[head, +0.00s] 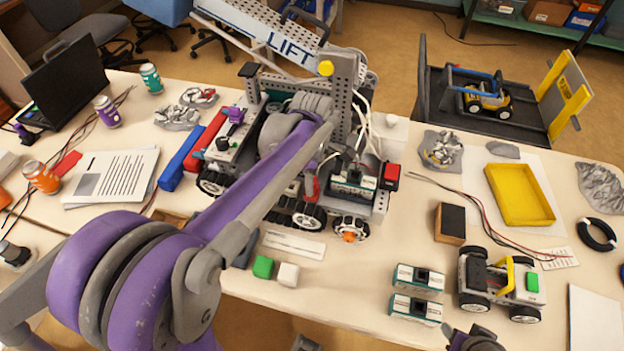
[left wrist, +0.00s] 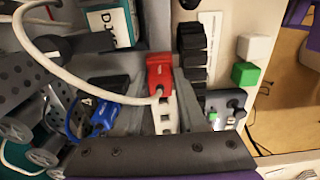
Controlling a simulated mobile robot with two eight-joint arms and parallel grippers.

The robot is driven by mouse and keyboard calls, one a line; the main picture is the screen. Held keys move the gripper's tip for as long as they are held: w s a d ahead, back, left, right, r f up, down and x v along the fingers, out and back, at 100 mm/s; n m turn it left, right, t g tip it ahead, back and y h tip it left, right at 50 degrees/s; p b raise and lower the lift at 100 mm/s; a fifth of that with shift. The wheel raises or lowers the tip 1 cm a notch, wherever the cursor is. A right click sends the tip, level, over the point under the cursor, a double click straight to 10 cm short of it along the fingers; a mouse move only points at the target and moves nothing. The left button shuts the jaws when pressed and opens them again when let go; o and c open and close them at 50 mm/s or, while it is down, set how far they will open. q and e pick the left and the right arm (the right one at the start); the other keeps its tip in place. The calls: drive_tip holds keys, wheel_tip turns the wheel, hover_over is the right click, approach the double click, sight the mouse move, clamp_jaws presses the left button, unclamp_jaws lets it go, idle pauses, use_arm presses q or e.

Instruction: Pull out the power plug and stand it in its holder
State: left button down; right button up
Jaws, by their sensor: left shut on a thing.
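A red plug (left wrist: 159,72) with a white cable shows in the left wrist view, between the fingers of my left gripper (left wrist: 160,85). The gripper is shut on it. A white strip with dark openings lies just below the plug; I cannot tell whether the plug is still seated. In the head view my left gripper (head: 305,172) reaches down into the wheeled robot (head: 345,205), and a bit of red (head: 312,187) shows there. A blue plug (left wrist: 103,117) is beside it in the wrist view. I cannot make out the holder. My right gripper (head: 475,338) is partly in view at the bottom edge.
White cables and a metal post rise around the left gripper. Green (head: 263,267) and white (head: 288,274) cubes lie in front of the robot. Boxed modules (head: 418,280) and a small car (head: 500,285) stand to the right. A yellow tray (head: 520,220) lies farther right.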

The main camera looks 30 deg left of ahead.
use_arm(q)
drive_tip(key=shift+f, duration=0.3)
idle(0.5)
drive_tip(key=shift+c, duration=2)
unclamp_jaws()
drive_tip(key=shift+r+p, duration=2.15)
drive_tip(key=shift+r, duration=1.4)
drive_tip(key=s+d+f+m+t, duration=0.2)
drive_tip(key=s+d+m, duration=0.1)
drive_tip(key=s+m, duration=0.4)
drive_tip(key=s+d+f+m+t, duration=0.2)
drive_tip(key=s+m, duration=0.6)
drive_tip(key=m, duration=0.5)
drive_tip(key=shift+s+d+m+t, duration=0.3)
drive_tip(key=shift+d+t, duration=0.4)
drive_tip(key=shift+d, duration=0.2)
